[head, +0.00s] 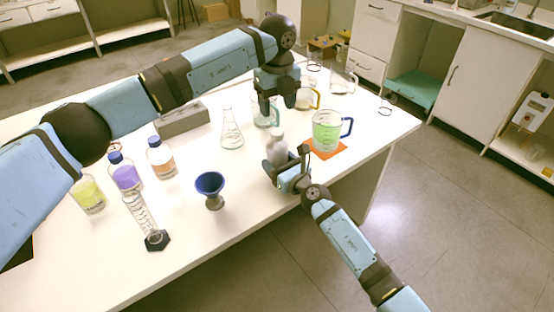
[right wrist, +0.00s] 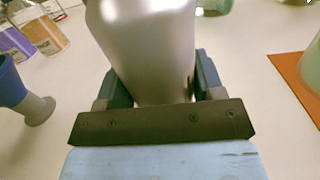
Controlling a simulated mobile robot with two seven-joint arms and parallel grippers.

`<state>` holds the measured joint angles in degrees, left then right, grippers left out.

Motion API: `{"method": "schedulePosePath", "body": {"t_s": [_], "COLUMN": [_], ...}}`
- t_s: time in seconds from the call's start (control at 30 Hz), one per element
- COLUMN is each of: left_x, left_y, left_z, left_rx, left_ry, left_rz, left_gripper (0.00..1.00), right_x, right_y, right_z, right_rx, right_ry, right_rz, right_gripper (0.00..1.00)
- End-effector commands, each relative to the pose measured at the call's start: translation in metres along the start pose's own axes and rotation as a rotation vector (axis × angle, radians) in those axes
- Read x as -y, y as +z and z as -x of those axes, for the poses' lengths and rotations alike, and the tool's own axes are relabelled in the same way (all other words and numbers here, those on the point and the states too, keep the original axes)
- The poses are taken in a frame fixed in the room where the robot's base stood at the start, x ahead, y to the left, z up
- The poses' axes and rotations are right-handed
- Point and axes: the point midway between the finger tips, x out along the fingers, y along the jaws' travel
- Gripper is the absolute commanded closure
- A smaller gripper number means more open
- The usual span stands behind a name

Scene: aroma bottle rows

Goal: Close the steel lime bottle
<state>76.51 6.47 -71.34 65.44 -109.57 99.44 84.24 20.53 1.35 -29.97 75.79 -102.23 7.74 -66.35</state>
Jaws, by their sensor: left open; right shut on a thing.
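The steel bottle (head: 278,150) stands upright near the table's front edge, left of the orange mat. My right gripper (head: 283,168) is shut on its lower body; the right wrist view shows the steel body (right wrist: 150,50) between both fingers, with its top out of frame. My left gripper (head: 277,106) is open, pointing down above and just behind the bottle's neck in the head view. I see nothing clearly held between its fingers. Whether a cap sits on the bottle, and any lime marking, is too small to tell.
A green-filled mug (head: 326,131) stands on the orange mat (head: 331,153) close right. An Erlenmeyer flask (head: 231,133) is left, a blue funnel-shaped cup (head: 211,184) front left. Blue-capped bottles (head: 125,175) and a graduated cylinder (head: 141,213) stand farther left. Glass mugs stand behind.

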Motion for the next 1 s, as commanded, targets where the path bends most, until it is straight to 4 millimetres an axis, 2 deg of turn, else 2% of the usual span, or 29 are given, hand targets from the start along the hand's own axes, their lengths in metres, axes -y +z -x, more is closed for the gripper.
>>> {"method": "schedulePosePath", "body": {"t_s": [0.1, 0.2, 0.33, 0.77, 0.87, 1.0], "left_x": [0.0, 0.0, 0.0, 0.0, 0.0, 0.0], "left_y": [0.0, 0.0, 0.0, 0.0, 0.0, 0.0], "left_z": [0.0, 0.0, 0.0, -0.001, -0.006, -0.023], "left_rx": [-0.001, -0.002, -0.001, -0.001, -0.001, -0.002], "left_ry": [0.0, 0.0, 0.0, 0.0, 0.001, 0.001], "left_rz": [0.214, 0.357, 0.47, 0.515, 0.514, 0.514], "left_gripper": [0.41, 0.41, 0.41, 0.41, 0.41, 0.41], "right_x": [0.0, 0.0, 0.0, 0.0, 0.0, 0.0], "right_y": [0.0, 0.0, 0.0, 0.0, 0.0, 0.0], "right_z": [0.0, 0.0, 0.0, 0.0, 0.0, 0.0], "right_rx": [0.0, 0.0, 0.0, 0.0, 0.0, 0.0], "right_ry": [0.0, 0.0, 0.0, 0.0, 0.0, 0.0], "right_rz": [0.0, 0.0, 0.0, 0.0, 0.0, 0.0], "right_gripper": [1.0, 1.0, 1.0, 1.0, 1.0, 1.0]}}
